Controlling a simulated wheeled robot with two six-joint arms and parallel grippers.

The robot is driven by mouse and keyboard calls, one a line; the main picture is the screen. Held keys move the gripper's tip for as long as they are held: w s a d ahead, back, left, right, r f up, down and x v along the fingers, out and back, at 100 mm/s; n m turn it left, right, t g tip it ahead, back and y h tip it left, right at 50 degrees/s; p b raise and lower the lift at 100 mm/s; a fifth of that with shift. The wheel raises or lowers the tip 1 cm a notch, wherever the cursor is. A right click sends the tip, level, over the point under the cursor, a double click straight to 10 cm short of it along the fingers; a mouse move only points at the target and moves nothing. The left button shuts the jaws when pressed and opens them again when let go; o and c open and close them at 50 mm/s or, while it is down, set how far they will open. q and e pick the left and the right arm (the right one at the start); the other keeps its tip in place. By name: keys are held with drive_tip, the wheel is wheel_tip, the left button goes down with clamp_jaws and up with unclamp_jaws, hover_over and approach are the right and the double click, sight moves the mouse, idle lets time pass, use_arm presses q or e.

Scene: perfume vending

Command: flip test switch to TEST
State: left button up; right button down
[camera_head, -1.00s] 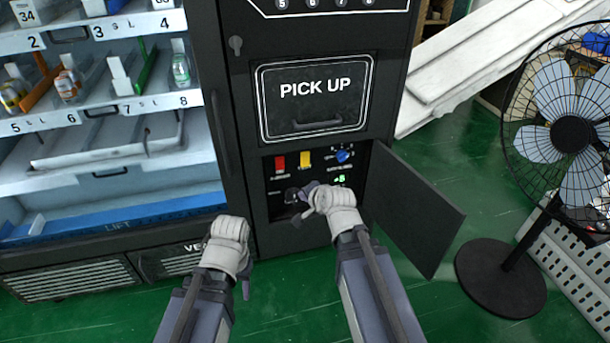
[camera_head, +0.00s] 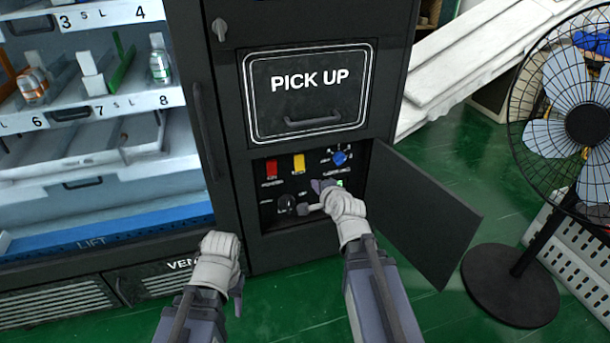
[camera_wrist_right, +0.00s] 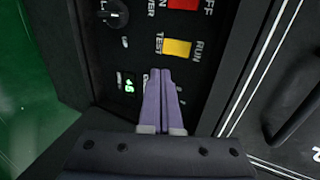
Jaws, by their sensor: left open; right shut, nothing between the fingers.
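The test switch (camera_head: 299,163) is a yellow block on the black control panel in the open lower compartment of the vending machine. In the right wrist view the yellow switch (camera_wrist_right: 176,48) sits between the labels RUN and TEST, with RUN on the upper-door side. My right gripper (camera_head: 320,187) is in front of the panel, lower than the switch. Its purple fingers (camera_wrist_right: 164,74) are together and empty, their tips just short of the switch in the wrist view; contact cannot be told. My left gripper (camera_head: 238,296) is open and empty, low in front of the machine.
A red switch (camera_head: 271,169) is left of the yellow one and a blue knob (camera_head: 340,157) right. A black knob (camera_head: 286,203) is below. The compartment's open door (camera_head: 425,215) stands right of my right arm. A fan (camera_head: 515,290) stands farther right.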

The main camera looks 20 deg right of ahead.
drive_tip(key=b, duration=0.4)
approach(300, 169)
wheel_tip(300, 169, down, 3)
drive_tip(key=w, duration=0.4)
drive_tip(key=shift+w, duration=0.3)
drive_tip(key=shift+w+a, duration=0.1)
drive_tip(key=shift+w, duration=0.55)
drive_tip(key=shift+w+f+t+b, duration=0.15)
drive_tip(key=shift+w+t+b, duration=0.2)
drive_tip(key=shift+b, duration=0.6)
drive_tip(key=shift+s, duration=0.1)
